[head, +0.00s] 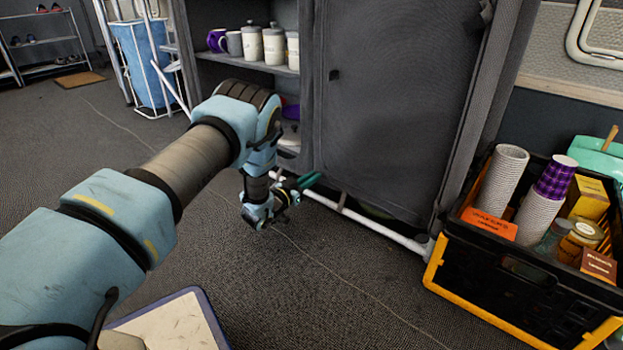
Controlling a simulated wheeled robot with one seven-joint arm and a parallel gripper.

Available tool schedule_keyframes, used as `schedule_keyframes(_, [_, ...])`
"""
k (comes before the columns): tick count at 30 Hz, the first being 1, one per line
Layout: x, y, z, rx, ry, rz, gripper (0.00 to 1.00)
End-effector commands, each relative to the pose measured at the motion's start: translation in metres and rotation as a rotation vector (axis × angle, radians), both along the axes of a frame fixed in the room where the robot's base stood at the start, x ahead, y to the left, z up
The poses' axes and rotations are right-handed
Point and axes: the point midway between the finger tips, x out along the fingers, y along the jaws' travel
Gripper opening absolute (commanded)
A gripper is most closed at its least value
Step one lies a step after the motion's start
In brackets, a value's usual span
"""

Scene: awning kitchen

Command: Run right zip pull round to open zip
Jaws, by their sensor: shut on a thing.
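The grey fabric cupboard has a closed right-hand door panel (392,110), hanging flat with its seam edges running down both sides. My gripper (293,187) is low at the panel's bottom left corner, just above the white bottom rail. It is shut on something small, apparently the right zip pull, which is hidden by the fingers. A dark green piece shows right beside the fingertips; I cannot tell what it is.
The cupboard's open left side holds mugs (229,43) and white canisters (273,45). A black and yellow crate (500,272) of cups and boxes stands close on the right. A pale tray (170,325) lies at the front left. Carpet between is clear.

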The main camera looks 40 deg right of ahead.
Motion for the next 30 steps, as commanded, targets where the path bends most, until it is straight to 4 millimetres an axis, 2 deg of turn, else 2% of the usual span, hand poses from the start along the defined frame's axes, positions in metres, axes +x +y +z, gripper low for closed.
schedule_keyframes(12, [0.000, 0.001, 0.000, 0.001, 0.000, 0.001, 0.00])
schedule_keyframes(17, [0.000, 0.001, 0.009, 0.001, 0.000, 0.001, 0.00])
schedule_keyframes(23, [0.001, 0.000, 0.045, 0.000, 0.000, 0.001, 0.00])
schedule_keyframes(30, [0.001, 0.001, 0.113, 0.000, 0.000, 0.002, 0.00])
